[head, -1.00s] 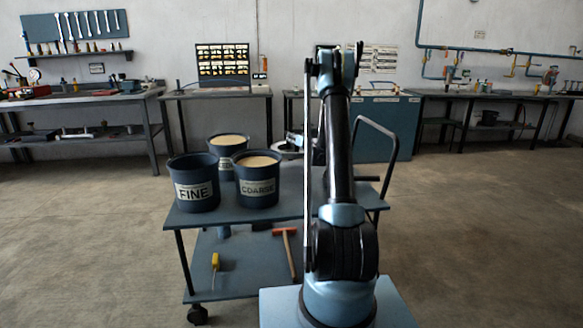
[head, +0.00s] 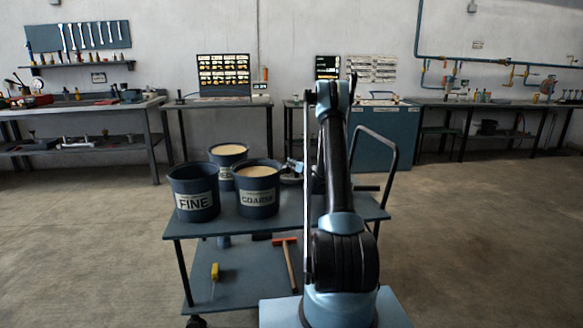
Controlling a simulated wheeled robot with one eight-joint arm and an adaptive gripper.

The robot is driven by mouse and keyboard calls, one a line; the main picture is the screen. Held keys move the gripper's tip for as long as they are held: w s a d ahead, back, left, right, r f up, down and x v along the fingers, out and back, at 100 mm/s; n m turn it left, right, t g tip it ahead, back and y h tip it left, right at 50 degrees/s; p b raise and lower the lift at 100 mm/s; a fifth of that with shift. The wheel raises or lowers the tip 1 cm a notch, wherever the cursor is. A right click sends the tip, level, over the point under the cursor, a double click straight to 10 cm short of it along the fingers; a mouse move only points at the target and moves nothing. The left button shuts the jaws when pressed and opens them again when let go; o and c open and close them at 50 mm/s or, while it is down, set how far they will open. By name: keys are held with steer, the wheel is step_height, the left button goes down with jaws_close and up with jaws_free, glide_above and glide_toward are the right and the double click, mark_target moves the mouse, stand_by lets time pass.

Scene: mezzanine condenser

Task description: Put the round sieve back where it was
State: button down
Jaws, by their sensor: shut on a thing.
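My arm reaches forward over the cart, and its links hide much of what is behind them. My gripper (head: 294,166) shows only in part, just left of the arm and right of the COARSE bucket. It is shut on the round sieve (head: 289,179), a small dark, ring-like shape low over the cart's far right side. The bucket and arm cover part of the sieve. I cannot tell whether it touches the cart top.
The cart (head: 285,222) carries the FINE bucket (head: 194,192), the COARSE bucket (head: 257,188) and a third bucket (head: 228,153) behind, each bucket labelled. Benches line the wall; open floor lies right.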

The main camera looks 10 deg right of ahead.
steer(key=c, duration=1.5)
jaws_free()
steer(key=shift+d+f, duration=0.1)
steer(key=shift+o, duration=0.2)
glide_above(301, 176)
steer(key=shift+w+r, duration=0.3)
steer(key=shift+s, duration=0.1)
